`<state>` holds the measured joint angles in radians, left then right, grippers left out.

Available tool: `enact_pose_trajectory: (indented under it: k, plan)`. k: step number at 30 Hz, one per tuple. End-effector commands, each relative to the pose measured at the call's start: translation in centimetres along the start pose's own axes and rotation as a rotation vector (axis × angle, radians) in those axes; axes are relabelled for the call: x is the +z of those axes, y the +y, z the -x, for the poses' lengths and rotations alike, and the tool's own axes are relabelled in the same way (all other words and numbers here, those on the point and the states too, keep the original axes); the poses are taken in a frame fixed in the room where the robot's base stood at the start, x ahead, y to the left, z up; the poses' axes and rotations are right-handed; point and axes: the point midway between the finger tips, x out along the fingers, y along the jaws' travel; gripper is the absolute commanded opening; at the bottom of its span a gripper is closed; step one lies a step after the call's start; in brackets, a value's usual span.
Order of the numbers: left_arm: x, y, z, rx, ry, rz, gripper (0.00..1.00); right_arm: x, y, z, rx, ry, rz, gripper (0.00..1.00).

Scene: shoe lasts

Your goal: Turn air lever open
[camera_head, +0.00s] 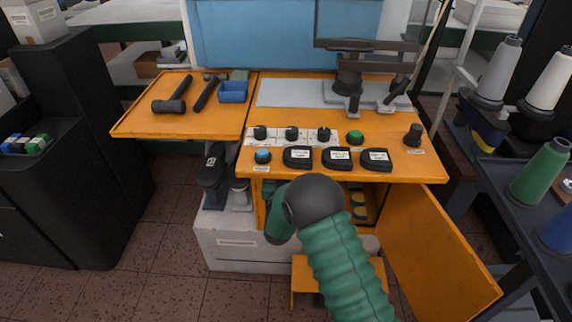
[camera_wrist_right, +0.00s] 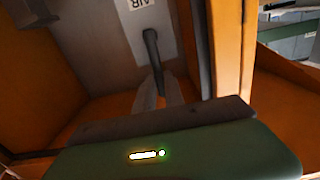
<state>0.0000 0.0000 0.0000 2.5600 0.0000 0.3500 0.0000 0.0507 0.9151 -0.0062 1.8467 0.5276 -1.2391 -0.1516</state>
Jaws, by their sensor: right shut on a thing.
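The air lever (camera_wrist_right: 154,50) is a dark rod on a grey panel inside the orange cabinet, below a white label (camera_wrist_right: 142,4) reading "AIR". In the right wrist view it hangs down, slightly tilted, with its lower end between the fingers of my right gripper (camera_wrist_right: 159,92). My right gripper is shut on the lever. In the head view my green right arm reaches to the cabinet under the orange workbench (camera_head: 218,121); its gripper and the lever are hidden there. My left gripper is in neither view.
The orange cabinet door (camera_head: 435,235) hangs open at the right. A dark vertical post (camera_wrist_right: 200,45) runs close to the right of the lever. Knobs, a blue button (camera_head: 263,156) and black labelled pieces (camera_head: 337,158) line the bench front. An orange stool (camera_head: 303,275) stands below.

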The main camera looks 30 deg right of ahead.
Motion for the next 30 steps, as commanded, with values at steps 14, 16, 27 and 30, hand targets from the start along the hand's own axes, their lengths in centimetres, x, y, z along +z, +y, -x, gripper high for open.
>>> enact_pose_trajectory:
  k: [14,16,27,30]
  plan:
    - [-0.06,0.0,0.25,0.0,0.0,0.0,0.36,0.83,-0.36,0.28,-0.003,-0.018,0.052,0.0]
    - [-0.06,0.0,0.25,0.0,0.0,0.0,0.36,0.84,-0.37,0.28,-0.003,-0.018,0.052,0.0]
    - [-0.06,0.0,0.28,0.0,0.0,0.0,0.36,0.41,-0.32,0.18,-0.002,-0.009,0.049,0.36]
    - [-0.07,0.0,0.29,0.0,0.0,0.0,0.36,0.3,-0.3,0.14,-0.002,-0.007,0.048,0.36]
